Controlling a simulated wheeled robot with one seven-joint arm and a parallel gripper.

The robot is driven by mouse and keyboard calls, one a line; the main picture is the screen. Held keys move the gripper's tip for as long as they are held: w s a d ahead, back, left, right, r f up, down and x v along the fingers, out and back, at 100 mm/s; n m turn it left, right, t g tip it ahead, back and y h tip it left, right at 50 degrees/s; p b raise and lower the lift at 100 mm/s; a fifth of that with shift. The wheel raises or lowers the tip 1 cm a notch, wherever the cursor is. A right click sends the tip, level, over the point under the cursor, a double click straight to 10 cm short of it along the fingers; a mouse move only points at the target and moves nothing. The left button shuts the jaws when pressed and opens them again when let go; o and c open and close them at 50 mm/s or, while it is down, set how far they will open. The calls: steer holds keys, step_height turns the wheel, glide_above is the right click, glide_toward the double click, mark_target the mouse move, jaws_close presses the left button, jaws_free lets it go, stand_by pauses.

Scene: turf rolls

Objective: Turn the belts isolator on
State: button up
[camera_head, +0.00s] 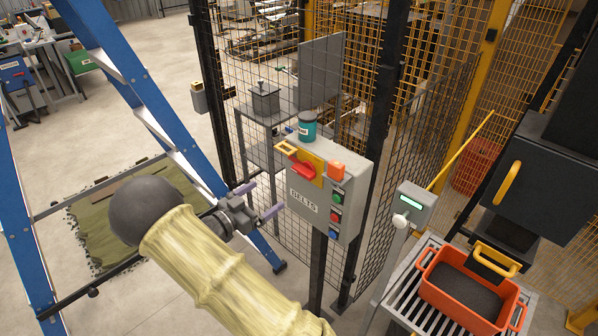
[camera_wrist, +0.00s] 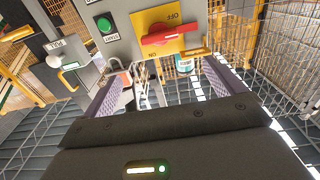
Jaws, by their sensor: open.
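The belts isolator is a red handle (camera_head: 302,167) on a yellow plate (camera_head: 313,160), on a grey box (camera_head: 322,215) labelled BELTS. In the wrist view the red handle (camera_wrist: 170,35) lies nearly level across the yellow plate (camera_wrist: 150,22), between the inverted words OFF and ON. Which word it points to, I cannot tell. My gripper (camera_head: 260,202) is open and empty, left of the box and apart from it. In the wrist view its fingers (camera_wrist: 163,70) stand wide apart, with the handle beyond their tips.
Green, red and blue buttons (camera_head: 336,215) and an orange part (camera_head: 336,170) are on the box. A teal can (camera_head: 307,127) is behind it. A small grey control post (camera_head: 413,205) and orange crate (camera_head: 455,312) stand right; a blue ladder (camera_head: 125,75) is left.

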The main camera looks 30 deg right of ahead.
mark_target(300, 173)
steer(key=p+x, duration=0.5)
steer(key=x, duration=0.9)
steer(key=shift+w+d, duration=0.15)
steer(key=shift+d, duration=0.2)
steer(key=shift+f, duration=0.1)
steer(key=c, duration=1)
